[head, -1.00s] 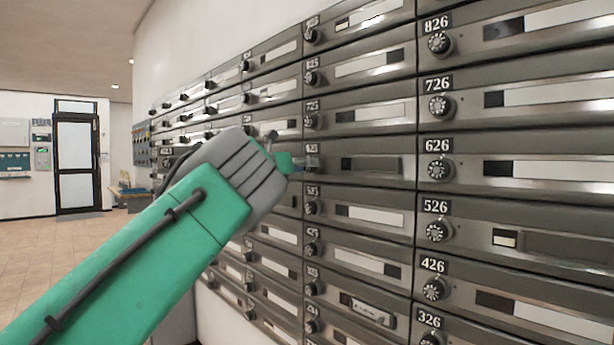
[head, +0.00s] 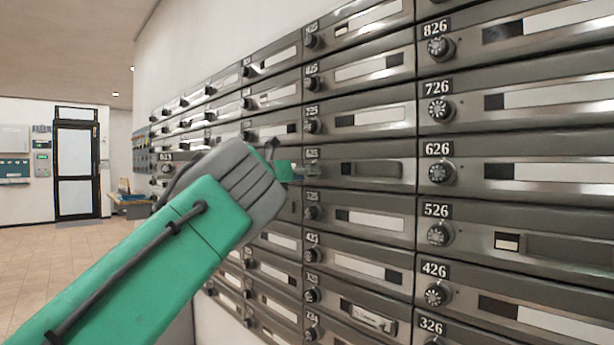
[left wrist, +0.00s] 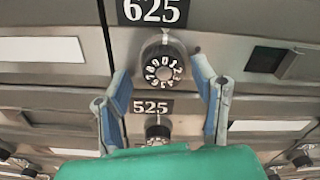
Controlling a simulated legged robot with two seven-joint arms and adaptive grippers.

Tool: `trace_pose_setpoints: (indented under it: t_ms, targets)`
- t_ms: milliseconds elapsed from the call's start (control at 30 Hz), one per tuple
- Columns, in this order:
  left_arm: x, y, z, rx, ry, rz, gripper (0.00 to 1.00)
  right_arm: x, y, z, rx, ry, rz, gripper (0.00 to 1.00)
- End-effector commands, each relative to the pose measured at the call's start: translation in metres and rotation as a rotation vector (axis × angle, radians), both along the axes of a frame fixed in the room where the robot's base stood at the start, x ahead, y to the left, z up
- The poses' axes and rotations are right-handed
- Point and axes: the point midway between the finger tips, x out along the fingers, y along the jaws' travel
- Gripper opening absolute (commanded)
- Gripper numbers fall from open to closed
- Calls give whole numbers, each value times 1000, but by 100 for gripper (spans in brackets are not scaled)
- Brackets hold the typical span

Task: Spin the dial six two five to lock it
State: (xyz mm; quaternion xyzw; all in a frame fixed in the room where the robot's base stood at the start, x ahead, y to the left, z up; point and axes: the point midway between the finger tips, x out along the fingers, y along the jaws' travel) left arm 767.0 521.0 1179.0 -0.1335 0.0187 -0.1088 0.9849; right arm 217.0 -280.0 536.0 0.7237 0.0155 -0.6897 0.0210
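The 625 dial (left wrist: 163,70) is a round black knob with white numerals, under the 625 plate (left wrist: 152,11) in the left wrist view. Its numerals near the top look like 0 and 1, but the exact setting is too small to tell. My left gripper (left wrist: 162,73) is open, with one blue-padded finger on each side of the dial and visible gaps between. In the head view, my left gripper (head: 291,172) is in front of the 625 box (head: 372,169), and its fingers and the dial are mostly hidden there. My right gripper is not in view.
The 525 dial (left wrist: 158,133) lies just below, partly behind my gripper. Several similar mailbox doors and dials surround it, including the 626 dial (head: 441,173) to the right. Open floor (head: 60,250) and a door (head: 77,165) lie at the left.

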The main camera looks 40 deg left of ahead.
Motion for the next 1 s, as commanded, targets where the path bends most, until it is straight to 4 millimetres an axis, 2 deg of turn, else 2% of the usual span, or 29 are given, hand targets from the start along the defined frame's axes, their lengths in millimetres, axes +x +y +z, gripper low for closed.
trace_pose_setpoints:
  t_ms: [267,700,833,1000]
  targets:
    - [-12,2,4,-1,-4,2,53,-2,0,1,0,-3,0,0]
    - [-92,23,0,-3,0,3,53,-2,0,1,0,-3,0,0]
    - [-107,27,-1,-2,1,1,53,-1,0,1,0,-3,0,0]
    - [-115,28,-2,-1,1,0,53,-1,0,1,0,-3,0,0]
